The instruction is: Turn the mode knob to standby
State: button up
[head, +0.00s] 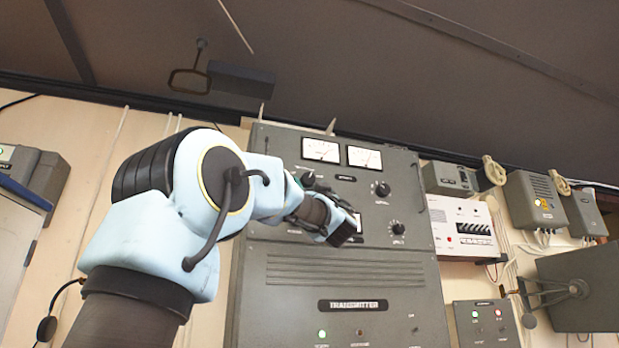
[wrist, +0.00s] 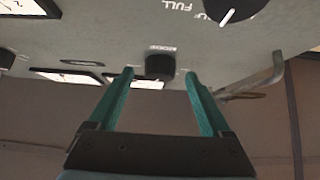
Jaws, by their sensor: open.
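The mode knob (wrist: 159,67) is a dark round knob under the label MODE in the wrist view, where the lettering appears upside down. It shows between and beyond the two teal fingertips of my gripper (wrist: 159,74). The fingers are apart and nothing is held. I cannot tell whether either finger touches the knob, nor which setting it points to. In the head view my gripper (head: 343,232) is at the front of the grey transmitter cabinet (head: 342,262), and I cannot single out the mode knob there.
A larger knob (wrist: 232,8) with a white pointer and the word FULL is at the top right of the wrist view. A bar handle (wrist: 262,80) juts out on the right. In the head view, meters (head: 321,149) and other knobs (head: 381,188) surround my gripper.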

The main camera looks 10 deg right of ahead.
jog(key=shift+w+r, duration=0.45)
jog(key=shift+y, duration=0.3)
grip_shut()
